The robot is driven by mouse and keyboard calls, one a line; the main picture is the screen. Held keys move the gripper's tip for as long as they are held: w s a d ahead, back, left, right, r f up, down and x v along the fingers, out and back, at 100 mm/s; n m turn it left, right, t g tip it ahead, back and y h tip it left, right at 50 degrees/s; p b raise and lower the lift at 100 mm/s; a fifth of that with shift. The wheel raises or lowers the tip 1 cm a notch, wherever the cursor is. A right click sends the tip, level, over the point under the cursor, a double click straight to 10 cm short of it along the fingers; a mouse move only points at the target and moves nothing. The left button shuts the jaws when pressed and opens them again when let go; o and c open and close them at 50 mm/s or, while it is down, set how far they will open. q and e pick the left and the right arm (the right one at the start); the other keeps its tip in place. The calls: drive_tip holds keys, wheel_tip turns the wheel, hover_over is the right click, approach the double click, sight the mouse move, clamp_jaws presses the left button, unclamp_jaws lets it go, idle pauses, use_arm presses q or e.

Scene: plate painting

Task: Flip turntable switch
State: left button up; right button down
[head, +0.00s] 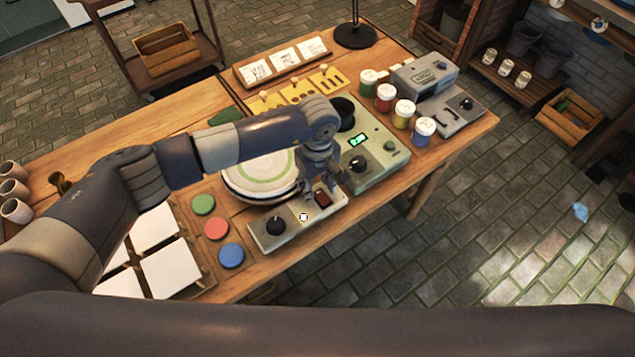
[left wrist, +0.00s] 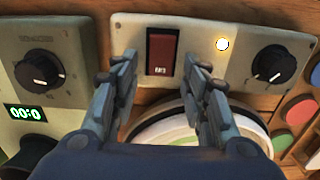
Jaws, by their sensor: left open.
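The turntable control panel (head: 290,222) is a light box at the table's front edge. It carries a dark red rocker switch (head: 323,199), a small white round light and a black knob (head: 276,225). The left wrist view shows the red switch (left wrist: 162,57) close up. My left gripper (head: 318,185) is above the panel, right by the switch. In the left wrist view its open fingers (left wrist: 164,75) stand on either side of the switch's lower part, with nothing between them. Whether they touch the panel I cannot tell. The turntable plate (head: 258,178) is partly hidden by my left arm. My right gripper is not in view.
A timer box (head: 375,165) with a green display and black knob stands right of the panel. Red, green and blue discs (head: 216,229) lie to its left. Several paint jars (head: 404,112) stand farther back. White tiles (head: 170,268) lie at the left front.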

use_arm(q)
drive_tip(key=shift+f, duration=0.1)
clamp_jaws()
drive_tip(key=t+b, duration=0.1)
drive_tip(key=b, duration=0.1)
drive_tip(key=t+y+b, duration=0.1)
drive_tip(key=b, duration=0.1)
drive_tip(key=shift+s+d+y, duration=0.2)
drive_tip(key=shift+d+y, duration=0.05)
drive_tip(key=shift+y, duration=0.05)
drive_tip(key=shift+s+t+b, duration=0.1)
drive_tip(key=shift+t+b, duration=0.3)
drive_tip(key=shift+b, duration=0.05)
drive_tip(key=shift+r, duration=0.2)
unclamp_jaws()
